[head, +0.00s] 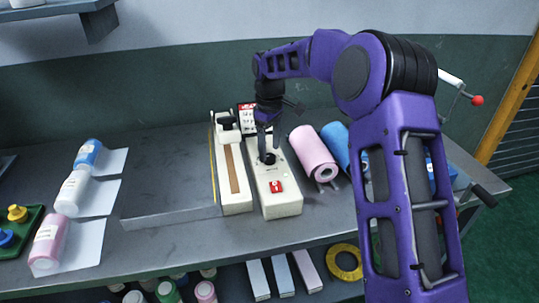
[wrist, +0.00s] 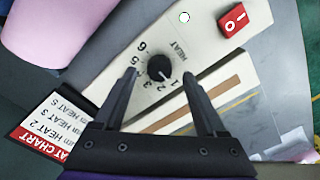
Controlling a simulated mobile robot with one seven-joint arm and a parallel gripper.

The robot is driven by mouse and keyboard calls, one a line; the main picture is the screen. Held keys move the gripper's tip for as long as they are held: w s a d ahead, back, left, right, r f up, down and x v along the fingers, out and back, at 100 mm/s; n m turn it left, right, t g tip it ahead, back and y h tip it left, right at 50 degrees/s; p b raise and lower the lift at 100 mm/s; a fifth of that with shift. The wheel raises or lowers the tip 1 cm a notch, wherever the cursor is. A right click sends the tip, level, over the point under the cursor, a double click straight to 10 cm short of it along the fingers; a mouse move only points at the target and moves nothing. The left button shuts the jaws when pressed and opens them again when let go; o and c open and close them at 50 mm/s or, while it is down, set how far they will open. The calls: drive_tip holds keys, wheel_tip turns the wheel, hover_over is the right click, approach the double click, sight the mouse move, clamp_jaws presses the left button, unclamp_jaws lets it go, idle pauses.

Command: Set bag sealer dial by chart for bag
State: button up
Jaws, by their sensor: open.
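The bag sealer's cream body (head: 279,205) stands on the grey bench, with a brown strip (head: 234,170) on its left part. Its black round dial (wrist: 158,68) shows in the wrist view, ringed by the numbers 1 to 6 and the word HEAT. I cannot tell its setting. My gripper (wrist: 160,74) is open, its fingers on either side of the dial; contact is unclear. In the head view my gripper (head: 266,152) points down over the dial. The red-headed heat chart (wrist: 42,125) lists HEAT 2, HEAT 3 and HEAT 5; its other words are unclear.
A red switch (wrist: 235,19) is on the sealer body. A pink roll (head: 311,150) and blue roll (head: 336,143) lie to the right. The bench's front left (head: 150,245) is clear.

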drive_tip(key=shift+f, duration=1.1)
clamp_jaws()
